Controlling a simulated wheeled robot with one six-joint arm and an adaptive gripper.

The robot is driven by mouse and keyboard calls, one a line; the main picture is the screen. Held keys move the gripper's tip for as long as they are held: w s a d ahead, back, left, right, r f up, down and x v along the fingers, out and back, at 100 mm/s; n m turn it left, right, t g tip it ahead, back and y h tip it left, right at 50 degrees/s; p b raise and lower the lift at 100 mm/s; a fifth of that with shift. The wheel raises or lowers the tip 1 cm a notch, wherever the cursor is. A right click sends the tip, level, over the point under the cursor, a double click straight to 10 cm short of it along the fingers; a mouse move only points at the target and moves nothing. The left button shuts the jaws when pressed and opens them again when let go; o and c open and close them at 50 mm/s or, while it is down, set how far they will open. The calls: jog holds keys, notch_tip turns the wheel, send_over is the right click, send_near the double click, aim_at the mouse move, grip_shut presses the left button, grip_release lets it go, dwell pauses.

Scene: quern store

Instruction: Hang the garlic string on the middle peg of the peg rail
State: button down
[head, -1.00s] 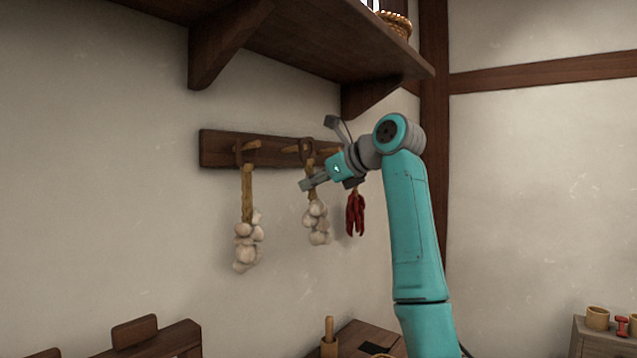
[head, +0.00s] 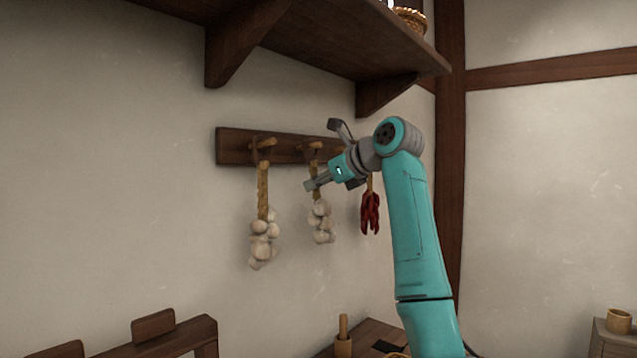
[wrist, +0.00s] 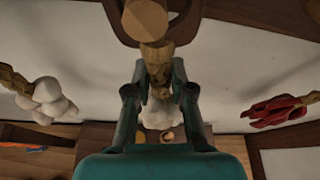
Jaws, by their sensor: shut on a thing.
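My gripper (head: 313,185) is shut on the braid of a garlic string, just below its dark loop, in front of the peg rail (head: 234,147). The pale bulbs (head: 321,222) hang below my fingers. In the wrist view my gripper (wrist: 160,92) clasps the tan braid (wrist: 157,62). The dark loop (wrist: 190,18) appears around the round end of the middle peg (wrist: 146,19); whether its top rests on the peg is hidden. In the head view the middle peg (head: 316,145) shows at the loop.
Another garlic string (head: 263,235) hangs on the left peg. A red chili bunch (head: 370,213) hangs to the right, its top partly behind my arm. A shelf (head: 330,45) with brackets overhangs the rail.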

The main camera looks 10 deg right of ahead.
dwell(0.3)
jog(key=c, duration=0.9)
grip_release()
jog(key=shift+c, duration=0.2)
jog(key=v, duration=1.2)
